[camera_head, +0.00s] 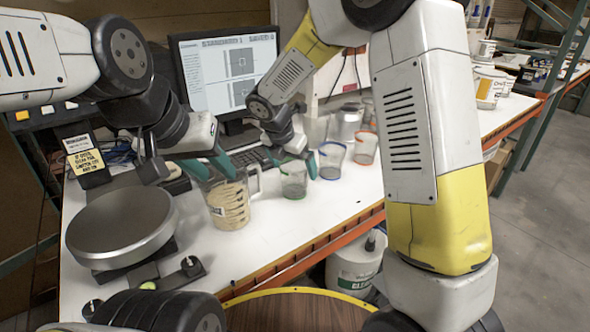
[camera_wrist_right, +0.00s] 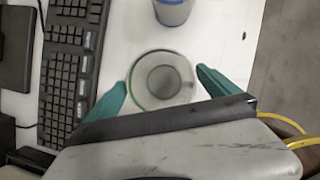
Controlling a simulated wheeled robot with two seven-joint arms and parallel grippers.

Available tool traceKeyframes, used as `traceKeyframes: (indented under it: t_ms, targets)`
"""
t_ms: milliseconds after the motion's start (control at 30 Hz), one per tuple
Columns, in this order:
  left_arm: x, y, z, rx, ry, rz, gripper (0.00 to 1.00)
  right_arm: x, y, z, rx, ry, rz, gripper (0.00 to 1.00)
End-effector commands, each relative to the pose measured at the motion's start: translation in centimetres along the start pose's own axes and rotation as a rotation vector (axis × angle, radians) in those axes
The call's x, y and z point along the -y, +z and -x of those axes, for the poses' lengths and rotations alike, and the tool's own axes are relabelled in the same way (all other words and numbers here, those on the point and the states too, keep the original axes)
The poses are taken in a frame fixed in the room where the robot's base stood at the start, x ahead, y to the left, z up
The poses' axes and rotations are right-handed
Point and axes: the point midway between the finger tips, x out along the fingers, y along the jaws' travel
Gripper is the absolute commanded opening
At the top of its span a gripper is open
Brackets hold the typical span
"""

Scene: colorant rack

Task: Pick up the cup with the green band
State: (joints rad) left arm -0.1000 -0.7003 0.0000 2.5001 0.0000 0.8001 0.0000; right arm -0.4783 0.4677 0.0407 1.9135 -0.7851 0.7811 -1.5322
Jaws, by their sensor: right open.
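The clear cup with the green band (camera_head: 293,181) stands upright on the white bench, between a large measuring jug and a blue-banded cup. In the right wrist view the cup (camera_wrist_right: 163,80) is seen from above, its green rim nearest the left finger. My right gripper (camera_head: 293,162) is open, its teal fingers on either side of the cup; the right wrist view shows the fingers (camera_wrist_right: 162,88) apart with the cup between them. Whether they touch it is unclear. My left gripper (camera_head: 211,167) is at the top of the jug (camera_head: 231,205); its grip is unclear.
The blue-banded cup (camera_head: 331,160) stands close to the right, with an orange-banded cup (camera_head: 365,148) beyond. A keyboard (camera_head: 250,157) and monitor (camera_head: 228,72) are behind. A round metal scale plate (camera_head: 122,222) is at left. The bench's front right is clear.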

Motion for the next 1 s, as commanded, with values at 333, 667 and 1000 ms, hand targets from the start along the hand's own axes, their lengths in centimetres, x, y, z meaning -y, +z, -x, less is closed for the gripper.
traceKeyframes:
  t_ms: [333,667,1000]
  targets:
    - [0.0,0.0,0.0,0.000,0.000,0.000,0.36,0.1,0.2,-3.6,-0.001,-0.001,0.000,1.00]
    - [0.0,0.0,0.0,0.000,0.000,0.000,0.36,0.1,0.2,-3.5,-0.001,-0.001,-0.001,0.69]
    - [0.0,0.0,0.0,0.000,0.000,0.000,0.36,0.1,0.2,-3.5,-0.001,0.000,-0.002,0.44]
